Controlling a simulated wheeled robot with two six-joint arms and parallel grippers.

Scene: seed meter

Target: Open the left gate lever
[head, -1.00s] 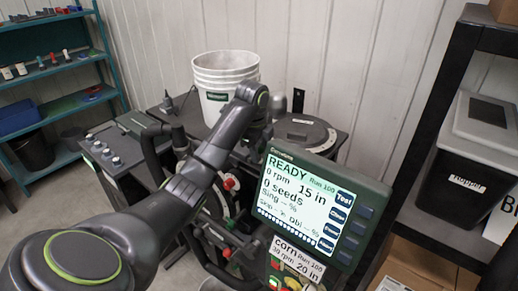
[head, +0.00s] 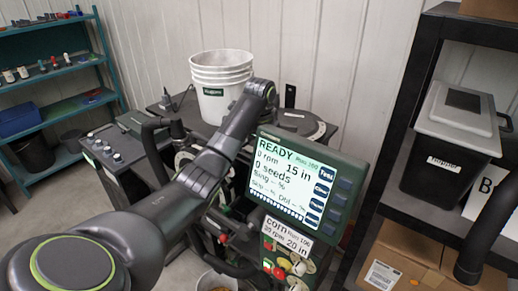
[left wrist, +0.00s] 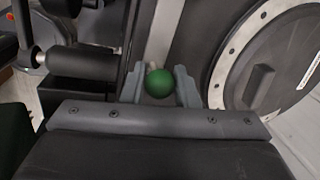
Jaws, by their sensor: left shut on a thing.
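The gate lever shows its round green knob (left wrist: 159,83) in the left wrist view, with a short pale stem behind it. My left gripper (left wrist: 158,88) has its two grey fingers on either side of the knob and is shut on it. In the head view my left arm reaches over the seed meter stand, and its gripper is hidden behind the arm and the display. I cannot make out the lever there. My right gripper is in neither view.
A display (head: 300,185) reading READY, 0 rpm and 0 seeds stands right of the arm. A white bucket (head: 217,88) stands behind. A round dark housing (left wrist: 265,75) lies close right of the gripper. A black shelf (head: 408,120) bounds the right side.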

